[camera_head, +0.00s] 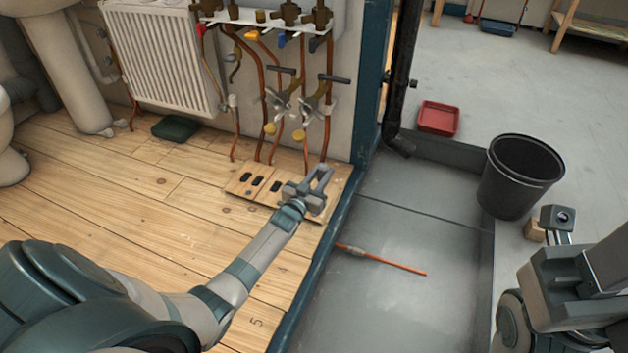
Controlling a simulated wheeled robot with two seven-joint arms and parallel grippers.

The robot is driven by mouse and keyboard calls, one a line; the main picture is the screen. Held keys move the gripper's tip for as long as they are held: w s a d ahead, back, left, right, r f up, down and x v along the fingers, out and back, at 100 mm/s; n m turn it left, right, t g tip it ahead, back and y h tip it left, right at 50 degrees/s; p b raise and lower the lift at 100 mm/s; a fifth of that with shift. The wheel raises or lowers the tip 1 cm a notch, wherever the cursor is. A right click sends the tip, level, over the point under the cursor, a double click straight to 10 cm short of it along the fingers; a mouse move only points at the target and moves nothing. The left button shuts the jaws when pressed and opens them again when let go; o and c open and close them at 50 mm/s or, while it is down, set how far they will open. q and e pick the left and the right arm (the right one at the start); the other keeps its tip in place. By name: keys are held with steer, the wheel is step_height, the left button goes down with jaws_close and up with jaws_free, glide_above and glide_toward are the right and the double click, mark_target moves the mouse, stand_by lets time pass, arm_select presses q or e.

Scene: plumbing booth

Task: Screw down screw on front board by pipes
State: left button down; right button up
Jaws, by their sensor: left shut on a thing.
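The front board (246,190) lies on the wooden floor at the foot of the copper pipes (262,100) and has several dark slots. My left gripper (322,178) is over the right part of this board, close to the pipe bottoms. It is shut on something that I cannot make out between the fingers. The screw is not visible; the gripper covers that part of the board. My right arm shows at the lower right, away from the board, and its finger state cannot be seen.
A white radiator (160,55) and valves (285,15) are on the wall behind. A blue frame edge (340,222) runs right of the board. An orange-brown pipe (385,262) lies on the grey tray floor. A black bucket (520,175) and red tray (438,118) stand further right.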

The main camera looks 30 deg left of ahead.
arm_select(q)
steer(key=shift+a+f+n+y, duration=0.3)
steer(key=shift+a+f+y, duration=0.2)
steer(key=shift+a+f, duration=0.9)
steer(key=shift+a+b, duration=0.1)
steer(key=shift+b, duration=0.2)
